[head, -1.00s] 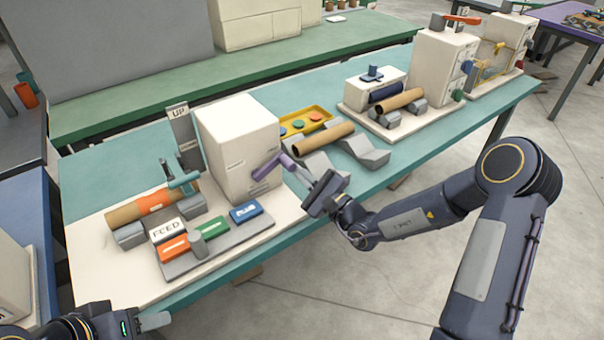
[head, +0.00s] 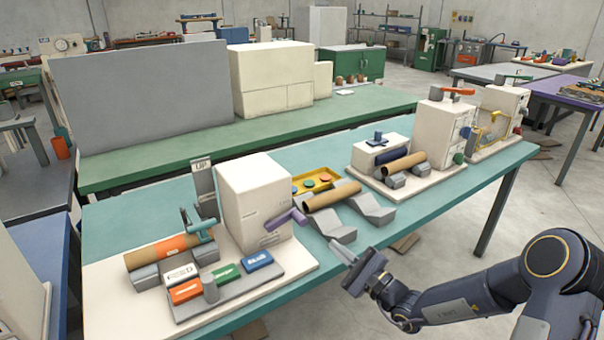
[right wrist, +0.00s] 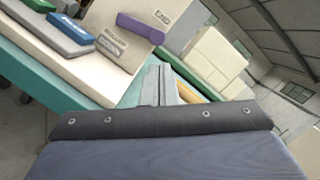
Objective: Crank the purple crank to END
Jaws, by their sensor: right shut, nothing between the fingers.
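The purple crank (head: 287,218) sticks out from the right-hand face of the cream box (head: 254,195) on the teal bench. Its arm points up and to the right in the head view. In the right wrist view the purple crank (right wrist: 140,27) lies beyond my fingers, with a small label (right wrist: 162,17) beside it that seems to read END. My right gripper (head: 343,251) is shut and empty, to the right of and below the crank, clear of it. Its closed fingers also show in the right wrist view (right wrist: 160,86). My left gripper is out of view.
Orange, green and blue labelled blocks (head: 228,273) sit in front of the box. A brown tube with an orange band (head: 165,250) lies on grey supports at left. Another tube (head: 332,195) lies on grey cradles at right. Open floor lies before the bench.

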